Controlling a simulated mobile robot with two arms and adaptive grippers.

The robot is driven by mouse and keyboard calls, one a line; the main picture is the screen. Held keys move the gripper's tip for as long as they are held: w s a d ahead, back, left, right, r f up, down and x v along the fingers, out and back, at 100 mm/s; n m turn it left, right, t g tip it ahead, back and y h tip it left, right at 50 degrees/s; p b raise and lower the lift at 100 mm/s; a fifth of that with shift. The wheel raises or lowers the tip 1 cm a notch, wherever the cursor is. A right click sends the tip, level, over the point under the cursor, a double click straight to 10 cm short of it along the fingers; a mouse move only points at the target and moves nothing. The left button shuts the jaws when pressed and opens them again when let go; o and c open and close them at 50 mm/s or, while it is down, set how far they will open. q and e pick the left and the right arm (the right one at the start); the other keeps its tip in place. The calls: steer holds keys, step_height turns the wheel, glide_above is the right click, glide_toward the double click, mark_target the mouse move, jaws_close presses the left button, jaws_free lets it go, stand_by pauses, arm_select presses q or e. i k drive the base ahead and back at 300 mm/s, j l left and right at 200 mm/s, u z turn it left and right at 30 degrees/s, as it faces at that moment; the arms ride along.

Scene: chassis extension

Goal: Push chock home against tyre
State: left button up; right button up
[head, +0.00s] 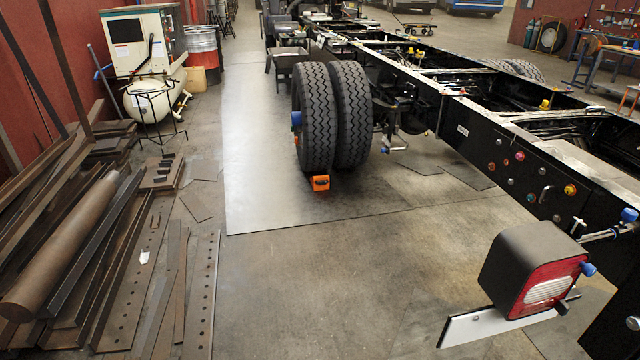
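An orange chock (320,183) sits on the floor at the foot of the dual tyres, close to the near side of the tread. From this view I cannot tell whether it touches the rubber. The left tyre (315,118) and the right tyre (350,115) stand upright side by side under the black truck chassis (480,130). A blue hub part (296,119) shows at the left tyre's outer side. Neither of my grippers is in view.
Steel bars and a thick round bar (62,245) lie piled along the left. A tail lamp (535,270) juts out at the lower right. A compressor (150,95) and a red drum (201,50) stand at the back left. The concrete floor before the chock is clear.

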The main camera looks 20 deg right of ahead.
mark_target(321, 182)
steer(key=i+z, duration=0.1)
steer(key=i, duration=0.95)
steer(key=i+j+z, duration=0.1)
steer(key=i, duration=1.5)
steer(key=i+j+z, duration=0.15)
steer(key=i, duration=0.95)
steer(key=i+j+z, duration=0.15)
steer(key=i, duration=0.4)
